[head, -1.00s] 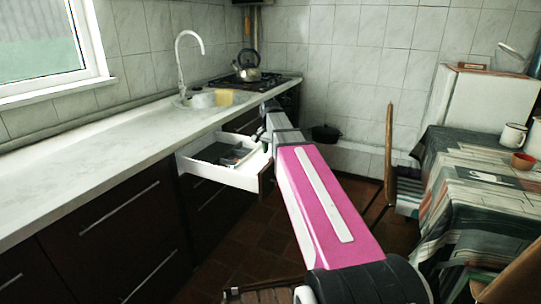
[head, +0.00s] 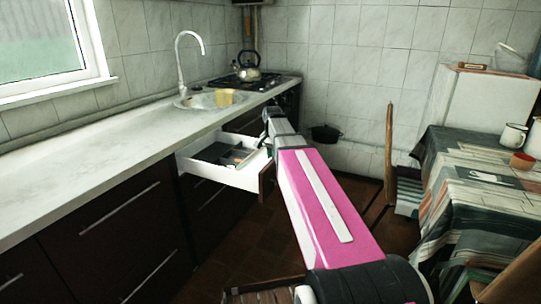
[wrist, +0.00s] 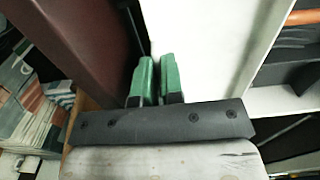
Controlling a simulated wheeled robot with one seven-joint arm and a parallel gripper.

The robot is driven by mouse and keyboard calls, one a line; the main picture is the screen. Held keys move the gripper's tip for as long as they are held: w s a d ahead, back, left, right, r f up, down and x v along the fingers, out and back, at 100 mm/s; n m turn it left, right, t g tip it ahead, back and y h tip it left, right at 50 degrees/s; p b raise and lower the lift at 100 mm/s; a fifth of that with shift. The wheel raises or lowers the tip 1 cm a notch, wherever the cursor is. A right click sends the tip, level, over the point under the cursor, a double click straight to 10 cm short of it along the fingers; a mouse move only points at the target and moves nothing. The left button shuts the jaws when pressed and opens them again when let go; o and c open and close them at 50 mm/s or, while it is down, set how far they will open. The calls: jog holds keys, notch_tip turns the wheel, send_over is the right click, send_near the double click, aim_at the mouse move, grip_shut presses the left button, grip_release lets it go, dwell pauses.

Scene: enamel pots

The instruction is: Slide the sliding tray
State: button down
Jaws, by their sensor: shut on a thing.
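The sliding tray is seen as an open drawer with white walls (head: 222,176) and a dark front (head: 267,180), pulled out from under the counter in the head view. Dark and pale items lie inside it. My gripper is at its far front corner in the head view, largely hidden by my arm. In the wrist view my gripper's green fingertips (wrist: 156,82) are close together, shut on part of the sliding tray, between its dark red front (wrist: 75,50) and a white panel (wrist: 205,50). The exact part gripped is hidden.
A chair (head: 389,150) and cloth-covered table (head: 470,170) stand right. Floor shows between them.

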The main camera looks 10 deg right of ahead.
jog(key=shift+s+d, duration=0.35)
jog(key=c, duration=1.2)
grip_release()
jog(key=shift+c, duration=0.2)
jog(key=shift+w, duration=0.1)
